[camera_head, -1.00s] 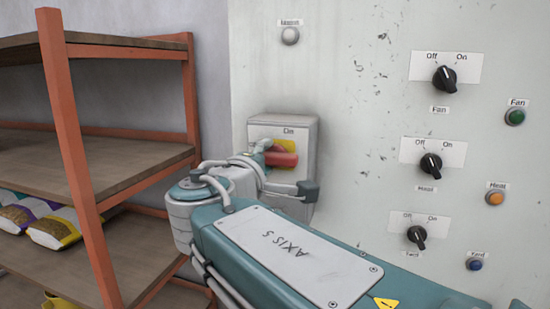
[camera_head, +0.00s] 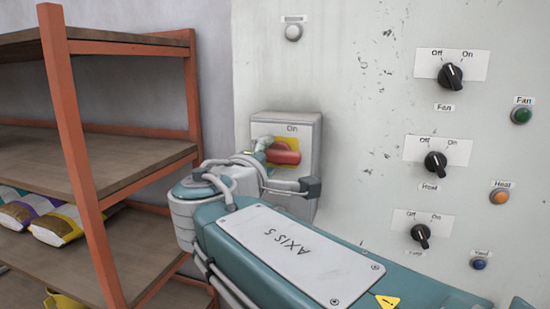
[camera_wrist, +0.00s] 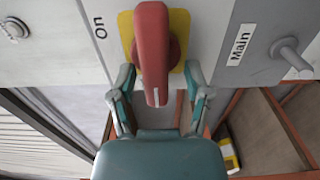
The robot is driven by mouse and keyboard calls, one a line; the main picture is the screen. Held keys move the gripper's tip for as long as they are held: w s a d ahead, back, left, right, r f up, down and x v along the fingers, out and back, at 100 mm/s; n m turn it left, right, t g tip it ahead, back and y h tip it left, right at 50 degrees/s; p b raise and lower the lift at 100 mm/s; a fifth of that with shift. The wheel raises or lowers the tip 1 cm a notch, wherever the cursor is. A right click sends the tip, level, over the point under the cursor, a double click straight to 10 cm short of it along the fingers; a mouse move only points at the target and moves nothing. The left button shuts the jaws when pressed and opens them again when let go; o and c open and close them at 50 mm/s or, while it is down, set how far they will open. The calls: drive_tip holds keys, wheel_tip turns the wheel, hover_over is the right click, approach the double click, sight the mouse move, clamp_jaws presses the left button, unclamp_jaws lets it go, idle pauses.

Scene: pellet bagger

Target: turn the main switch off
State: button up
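The main switch is a red handle (camera_head: 284,154) on a yellow plate (camera_head: 262,145), set on a grey box (camera_head: 311,140) marked "On" above it. The handle lies roughly level in the head view. In the wrist view the red handle (camera_wrist: 152,45) points down toward my gripper (camera_wrist: 160,72), between the "On" and "Main" labels. My gripper is open, one finger on each side of the handle's free end, with gaps visible on both sides. In the head view my gripper (camera_head: 286,164) is at the box front, with one finger above and one below the handle.
Black knobs for fan (camera_head: 450,76), heat (camera_head: 435,164) and feed (camera_head: 420,236) are on the panel at right, beside coloured buttons. An orange-framed shelf (camera_head: 72,150) with bags (camera_head: 57,226) stands close on the left. A grey round button (camera_head: 293,32) is above the switch.

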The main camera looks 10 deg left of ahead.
drive_tip(key=s+a, duration=0.1)
drive_tip(key=s, duration=1.1)
drive_tip(key=shift+f, duration=0.1)
drive_tip(key=w+d+f+m+g+h, duration=0.1)
drive_tip(key=d+f+m+g+h, duration=0.2)
drive_tip(key=d+f, duration=0.55)
drive_tip(key=w+d+f+m+g, duration=0.25)
drive_tip(key=d+f+g, duration=0.25)
drive_tip(key=d, duration=0.6)
drive_tip(key=s+d+f+m+g+y, duration=0.4)
drive_tip(key=s+d+f+m, duration=0.6)
drive_tip(key=f, duration=0.4)
drive_tip(key=shift+s+d+m, duration=0.2)
drive_tip(key=shift+s+m, duration=0.55)
drive_tip(key=shift+m, duration=0.2)
